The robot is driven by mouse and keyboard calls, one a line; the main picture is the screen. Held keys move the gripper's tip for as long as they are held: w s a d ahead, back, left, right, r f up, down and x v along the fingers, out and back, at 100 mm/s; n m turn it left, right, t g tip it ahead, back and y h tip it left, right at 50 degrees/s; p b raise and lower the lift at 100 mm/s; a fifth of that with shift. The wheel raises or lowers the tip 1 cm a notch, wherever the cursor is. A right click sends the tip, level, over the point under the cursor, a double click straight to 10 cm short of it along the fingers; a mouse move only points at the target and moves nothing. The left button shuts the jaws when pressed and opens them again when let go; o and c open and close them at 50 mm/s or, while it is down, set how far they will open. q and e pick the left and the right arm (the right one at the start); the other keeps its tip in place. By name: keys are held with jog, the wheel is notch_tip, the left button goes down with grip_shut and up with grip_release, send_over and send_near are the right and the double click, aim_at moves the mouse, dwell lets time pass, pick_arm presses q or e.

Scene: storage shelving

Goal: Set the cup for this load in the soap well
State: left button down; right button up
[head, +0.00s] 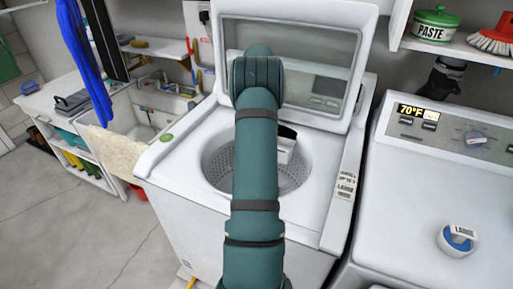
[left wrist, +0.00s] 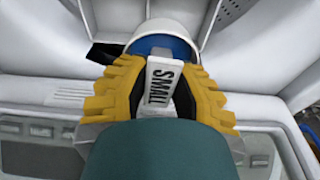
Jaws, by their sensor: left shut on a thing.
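In the left wrist view my left gripper (left wrist: 160,85) has its yellow fingers shut on the white handle, marked SMALL, of a white cup (left wrist: 190,38) with blue inside. White walls surround the cup; I cannot tell whether it rests on anything. In the head view my arm reaches over the washer (head: 195,235) and hides the gripper and most of what it holds. A white and black part shows right of the arm above the tub (head: 217,170); I cannot identify it. A second cup (head: 457,240), white and blue and apparently marked LARGE, sits on the dryer. My right gripper is not visible.
The washer lid (head: 325,50) stands open behind the tub. A load label (head: 346,184) is on the washer's right edge. The dryer (head: 400,205) stands right. A green PASTE tin (head: 436,24) and red brush (head: 494,37) are on the shelf above. A sink (head: 140,110) is left.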

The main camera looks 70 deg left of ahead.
pick_arm(q)
jog(key=shift+s+a+f+n, duration=0.15)
jog(key=shift+s+a+n, duration=0.15)
jog(key=shift+s+a, duration=0.65)
jog(key=shift+s+d+f, duration=0.1)
jog(key=shift+s+f, duration=0.1)
jog(key=shift+f, duration=0.15)
notch_tip(320, 180, down, 9)
jog(key=shift+f+b, duration=0.1)
jog(key=shift+b, duration=0.8)
jog(key=shift+f, duration=0.15)
jog(key=c, duration=0.9)
grip_release()
jog(key=shift+o, duration=0.2)
